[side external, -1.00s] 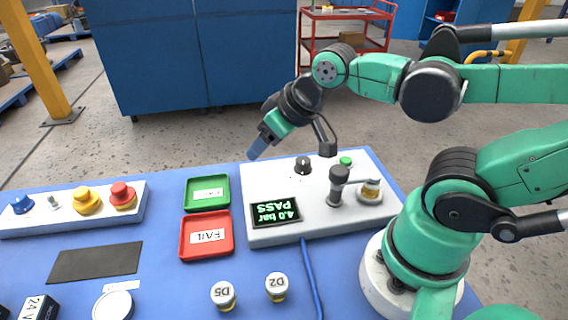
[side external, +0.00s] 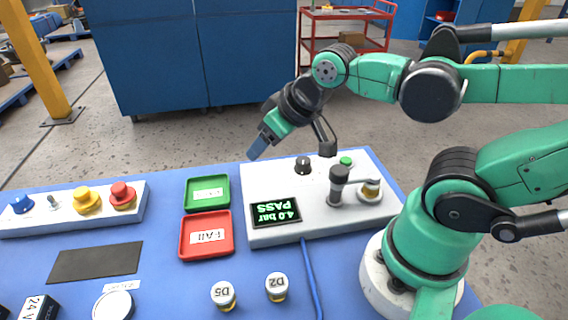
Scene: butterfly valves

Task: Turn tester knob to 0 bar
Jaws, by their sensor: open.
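The tester (side external: 263,182) is a white box on the blue table. Its small black knob (side external: 303,165) with a light mark stands upright near the back edge. The display (side external: 276,212) reads "4.0 bar PASS" in green, upside down in this view. A green button (side external: 346,161) is right of the knob. A dark clamp post (side external: 338,185) stands beside a valve (side external: 370,190) with a brass-coloured part seated on the tester. My gripper (side external: 257,149) is open and empty, above the tester's back left edge, left of the knob and apart from it.
A green tray (side external: 222,204) and a red FAIL tray (side external: 188,250) lie left of the tester. Valves D5 (side external: 223,294) and D2 (side external: 277,286) stand in front. A button box (side external: 68,209) is at the far left. A blue cable (side external: 311,275) leaves the tester's front.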

